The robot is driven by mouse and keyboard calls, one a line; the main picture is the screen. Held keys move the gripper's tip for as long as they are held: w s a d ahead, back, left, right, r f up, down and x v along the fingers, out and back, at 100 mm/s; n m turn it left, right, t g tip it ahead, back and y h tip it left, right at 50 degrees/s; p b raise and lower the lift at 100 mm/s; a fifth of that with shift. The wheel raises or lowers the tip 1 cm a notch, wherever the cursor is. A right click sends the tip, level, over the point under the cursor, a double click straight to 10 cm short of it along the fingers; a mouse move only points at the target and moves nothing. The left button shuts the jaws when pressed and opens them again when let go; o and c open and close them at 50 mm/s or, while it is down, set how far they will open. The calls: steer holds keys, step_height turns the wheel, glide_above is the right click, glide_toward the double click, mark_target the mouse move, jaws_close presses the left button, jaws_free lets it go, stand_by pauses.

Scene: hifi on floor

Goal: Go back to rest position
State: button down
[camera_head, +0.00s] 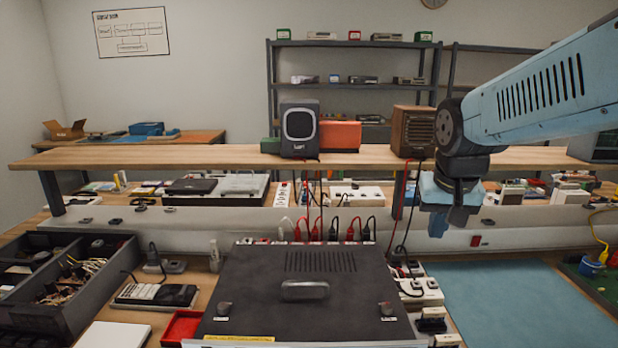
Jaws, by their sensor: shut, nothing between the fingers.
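My gripper (440,226) hangs at the end of my blue arm (540,95), right of the middle of the picture. It points down, in front of the long grey rail behind the bench. Its fingers are close together and hold nothing that I can see. A dark grey box (300,285) with a handle on top stands on the bench to the lower left of the gripper. Several red and black plugs stick up along its back edge. The gripper appears apart from the box.
A wooden shelf (210,157) crosses the view, carrying a grey speaker (299,130), an orange box (340,136) and a brown speaker (413,132). A parts tray (105,290) stands at left. The blue mat (520,300) at lower right is clear. Cables hang near the brown speaker.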

steer(key=s+r+n+t, duration=0.1)
steer(key=s+r, duration=0.1)
steer(key=s, duration=0.6)
steer(key=shift+s+r+n+t+y, duration=0.2)
steer(key=shift+s+n+t+y, duration=0.1)
steer(key=shift+n, duration=0.1)
steer(key=m+g, duration=0.4)
steer(key=m, duration=1.4)
glide_above(397, 281)
steer(key=s, duration=0.2)
step_height(397, 281, down, 14)
steer(key=f, duration=0.4)
steer(key=w+f, duration=0.1)
steer(key=f, duration=0.9)
steer(key=shift+w, duration=0.3)
